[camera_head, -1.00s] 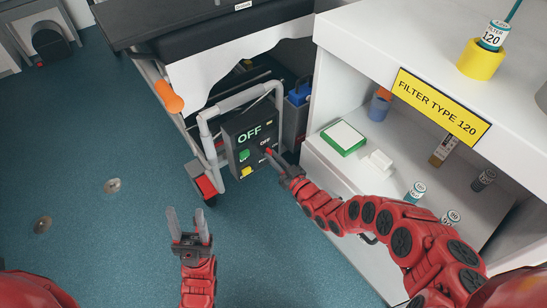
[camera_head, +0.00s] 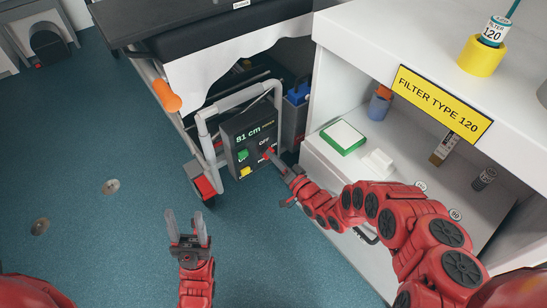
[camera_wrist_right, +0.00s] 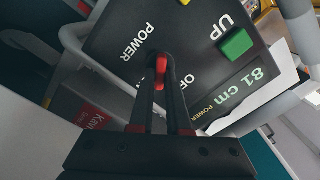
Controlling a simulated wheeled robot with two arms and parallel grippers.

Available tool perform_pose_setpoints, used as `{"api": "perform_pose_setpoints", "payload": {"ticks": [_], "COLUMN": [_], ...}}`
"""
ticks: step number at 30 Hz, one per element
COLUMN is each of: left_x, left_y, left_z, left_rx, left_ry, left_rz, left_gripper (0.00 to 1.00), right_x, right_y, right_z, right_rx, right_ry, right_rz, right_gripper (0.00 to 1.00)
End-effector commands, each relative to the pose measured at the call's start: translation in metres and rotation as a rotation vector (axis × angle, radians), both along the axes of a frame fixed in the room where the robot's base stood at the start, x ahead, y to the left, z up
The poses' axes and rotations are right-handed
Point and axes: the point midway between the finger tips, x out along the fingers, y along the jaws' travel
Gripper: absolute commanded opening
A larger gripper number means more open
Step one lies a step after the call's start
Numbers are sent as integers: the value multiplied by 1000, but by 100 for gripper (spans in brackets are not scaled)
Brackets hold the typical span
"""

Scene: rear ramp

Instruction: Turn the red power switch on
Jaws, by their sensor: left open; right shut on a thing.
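The dark control box (camera_head: 252,140) hangs on the grey tube frame of the stretcher trolley. Its display (camera_head: 255,133) is lit and reads "81 cm". The red power switch (camera_wrist_right: 161,68) sits between the "POWER" and "OFF" labels in the right wrist view. My right gripper (camera_wrist_right: 160,85) is shut on the red switch, with its fingers at either side of it. In the head view the right gripper (camera_head: 272,158) reaches the lower right of the box. My left gripper (camera_head: 187,222) is open and empty above the floor.
A green button (camera_wrist_right: 237,44) lies beside "UP", and a yellow button (camera_head: 245,171) is lower on the box. A white shelf unit (camera_head: 335,175) stands close to the right arm.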

Motion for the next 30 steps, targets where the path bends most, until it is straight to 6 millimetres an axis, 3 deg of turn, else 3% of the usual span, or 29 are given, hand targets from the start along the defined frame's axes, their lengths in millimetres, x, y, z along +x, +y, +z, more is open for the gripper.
{"api": "perform_pose_setpoints", "payload": {"ticks": [15,30], "left_x": [0,-1], "left_y": [0,0], "left_z": [-2,-3], "left_rx": [3,5], "left_ry": [-3,-4], "left_rz": [0,0], "left_gripper": [50,50], "right_x": [1,1], "right_y": [-1,-1], "right_z": [-3,-4], "right_rx": [364,528], "right_ry": [266,385], "right_rz": [1,1], "right_gripper": [0,0]}}
